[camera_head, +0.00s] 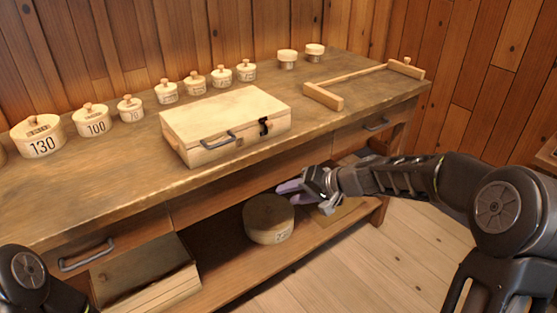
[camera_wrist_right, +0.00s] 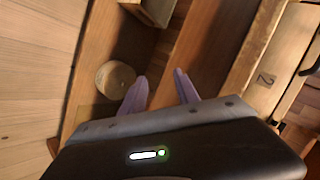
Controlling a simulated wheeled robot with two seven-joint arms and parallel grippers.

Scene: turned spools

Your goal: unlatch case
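A pale wooden case (camera_head: 225,121) lies closed on the workbench top. A grey handle (camera_head: 217,141) and a dark latch (camera_head: 265,127) are on its front side. My right gripper (camera_head: 290,188) is in front of the bench, below and to the right of the case, apart from it. Its purple fingers (camera_wrist_right: 162,90) are spread with nothing between them in the right wrist view. The case's side with a handle seems to show at the right of that view (camera_wrist_right: 268,80). My left arm shows only at the lower left; its gripper is out of view.
Several numbered, knobbed round weights or spools (camera_head: 93,121) stand along the back of the bench (camera_head: 120,178). A wooden frame-like piece (camera_head: 324,97) lies at the right. A round wooden block (camera_head: 268,219) sits on the lower shelf (camera_head: 235,262), left of my right gripper.

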